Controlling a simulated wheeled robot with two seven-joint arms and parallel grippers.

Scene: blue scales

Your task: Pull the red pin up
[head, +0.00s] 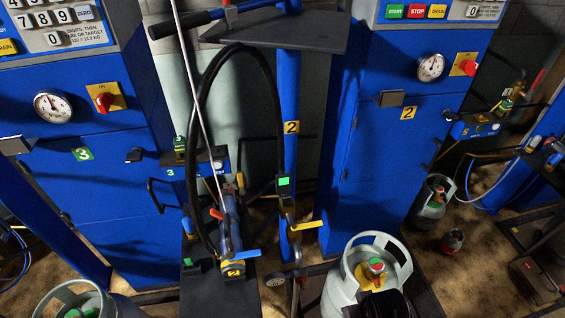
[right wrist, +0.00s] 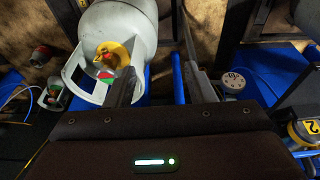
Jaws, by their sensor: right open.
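A grey gas bottle (head: 338,289) stands upright at the lower middle right of the head view, with a yellow collar and a green valve with a red top (head: 376,265). The bottle (right wrist: 140,25) and its red and green valve (right wrist: 107,74) also show in the right wrist view. A blue filling head (head: 232,225) with a small red part (head: 216,213) stands left of the bottle. I cannot tell which red part is the pin. My right gripper (right wrist: 158,50) is open and empty beside the bottle; its dark body (head: 388,304) partly covers the bottle in the head view. My left gripper is out of view.
Blue cabinets (head: 390,130) with gauges and red knobs stand behind. A black hose loop (head: 281,125) hangs over the filling head. A blue post (head: 288,100) stands near it. A small grey bottle (head: 432,203) and a red one (head: 452,241) stand on the floor at right.

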